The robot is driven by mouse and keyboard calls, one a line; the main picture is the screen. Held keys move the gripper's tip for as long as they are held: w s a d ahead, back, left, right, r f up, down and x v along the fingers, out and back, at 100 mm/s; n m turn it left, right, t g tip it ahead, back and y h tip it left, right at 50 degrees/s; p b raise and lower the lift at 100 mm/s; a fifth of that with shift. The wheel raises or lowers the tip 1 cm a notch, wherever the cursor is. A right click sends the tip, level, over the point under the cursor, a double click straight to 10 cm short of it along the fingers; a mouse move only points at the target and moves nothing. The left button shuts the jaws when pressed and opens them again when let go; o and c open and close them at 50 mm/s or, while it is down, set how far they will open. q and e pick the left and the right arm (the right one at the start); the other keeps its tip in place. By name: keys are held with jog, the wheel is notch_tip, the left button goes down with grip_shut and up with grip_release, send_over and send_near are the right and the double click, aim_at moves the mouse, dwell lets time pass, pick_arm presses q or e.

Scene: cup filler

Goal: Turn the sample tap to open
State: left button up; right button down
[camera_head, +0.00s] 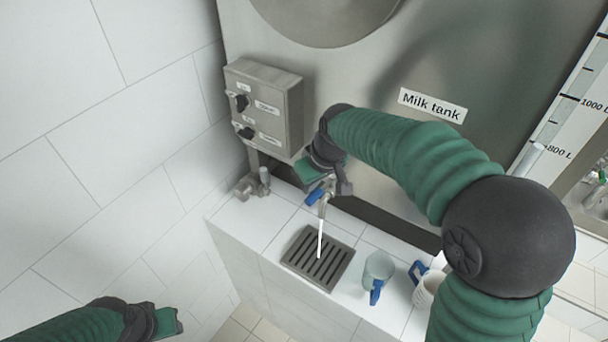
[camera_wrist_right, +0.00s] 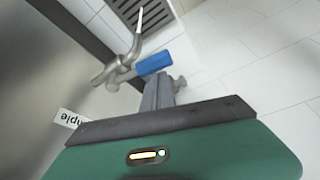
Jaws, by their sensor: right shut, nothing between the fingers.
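The sample tap (camera_head: 325,205) is a small metal tap on the tank's front, with a blue handle (camera_head: 314,195). A thin white stream (camera_head: 320,238) runs from its spout down to the drain grate (camera_head: 340,262). In the right wrist view the tap (camera_wrist_right: 122,66), its blue handle (camera_wrist_right: 154,62) and the white stream (camera_wrist_right: 139,20) also show. My right gripper (camera_head: 343,187) is shut and empty, its fingertips (camera_wrist_right: 158,88) close beside the blue handle; I cannot tell if they touch. My left gripper (camera_head: 168,322) is at the lower left, away from the tap; its fingers are unclear.
A control box (camera_head: 264,105) with two black knobs is left of the tap. The "Milk tank" label (camera_head: 432,105) is above my right arm.

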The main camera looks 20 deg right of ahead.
jog(key=shift+s+d, duration=0.15)
jog(key=shift+s, duration=0.1)
jog(key=shift+f, duration=0.1)
jog(key=shift+s, duration=0.1)
dwell(0.5)
